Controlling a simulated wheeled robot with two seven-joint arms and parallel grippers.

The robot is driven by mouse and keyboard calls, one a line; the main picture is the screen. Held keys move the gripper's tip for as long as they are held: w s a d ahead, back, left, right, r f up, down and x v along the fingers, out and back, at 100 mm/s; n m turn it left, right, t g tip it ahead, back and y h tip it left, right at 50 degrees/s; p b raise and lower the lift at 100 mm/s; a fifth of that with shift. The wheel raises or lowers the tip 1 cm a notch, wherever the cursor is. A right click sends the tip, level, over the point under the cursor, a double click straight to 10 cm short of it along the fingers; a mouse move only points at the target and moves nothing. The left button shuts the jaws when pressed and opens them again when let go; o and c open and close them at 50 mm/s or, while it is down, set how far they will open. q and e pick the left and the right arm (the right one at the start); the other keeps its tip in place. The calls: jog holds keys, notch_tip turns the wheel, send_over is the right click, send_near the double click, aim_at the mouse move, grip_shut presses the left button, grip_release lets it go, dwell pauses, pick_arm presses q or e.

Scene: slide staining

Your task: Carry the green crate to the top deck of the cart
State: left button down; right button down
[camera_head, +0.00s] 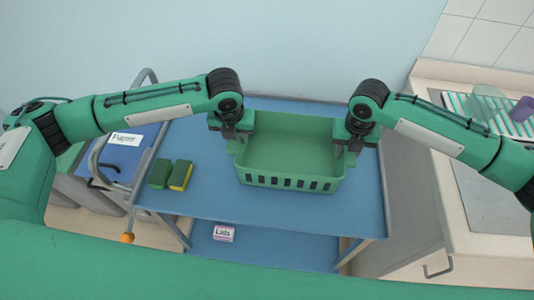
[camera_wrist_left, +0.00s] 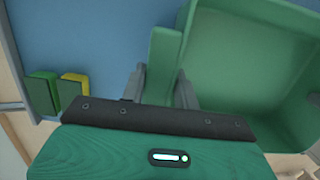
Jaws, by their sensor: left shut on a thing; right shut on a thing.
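The green crate (camera_head: 290,150) is empty and sits over the blue top deck of the cart (camera_head: 270,208), toward its right rear part. I cannot tell whether its base touches the deck. My left gripper (camera_head: 238,138) is shut on the crate's left side handle. In the left wrist view the fingers of my left gripper (camera_wrist_left: 162,88) lie either side of a green handle of the crate (camera_wrist_left: 245,75). My right gripper (camera_head: 347,145) is shut on the crate's right side handle. The crate looks about level.
Two green and yellow sponges (camera_head: 180,175) lie on the deck left of the crate. A box labelled Lids (camera_head: 223,233) is on the lower shelf. A counter with a sink and a striped mat (camera_head: 455,103) stands at the right. The deck's front is clear.

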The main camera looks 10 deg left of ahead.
pick_arm(q)
jog(key=shift+a+f+b, duration=0.1)
jog(key=shift+f+b, duration=0.3)
jog(key=shift+f, duration=0.2)
pick_arm(e)
jog(key=shift+d+f, duration=0.1)
jog(key=shift+f, duration=0.5)
pick_arm(q)
jog(key=c, duration=1)
grip_release()
jog(key=shift+r, duration=0.15)
jog(key=shift+c, duration=0.2)
pick_arm(e)
jog(key=c, duration=1)
grip_release()
jog(key=shift+r, duration=0.15)
jog(key=shift+c, duration=0.2)
pick_arm(q)
jog(key=shift+r, duration=0.1)
pick_arm(e)
jog(key=shift+r, duration=0.25)
pick_arm(q)
notch_tip(320, 180, up, 12)
jog(key=s, duration=0.1)
jog(key=shift+s, duration=0.4)
pick_arm(e)
notch_tip(320, 180, up, 12)
jog(key=shift+f, duration=0.2)
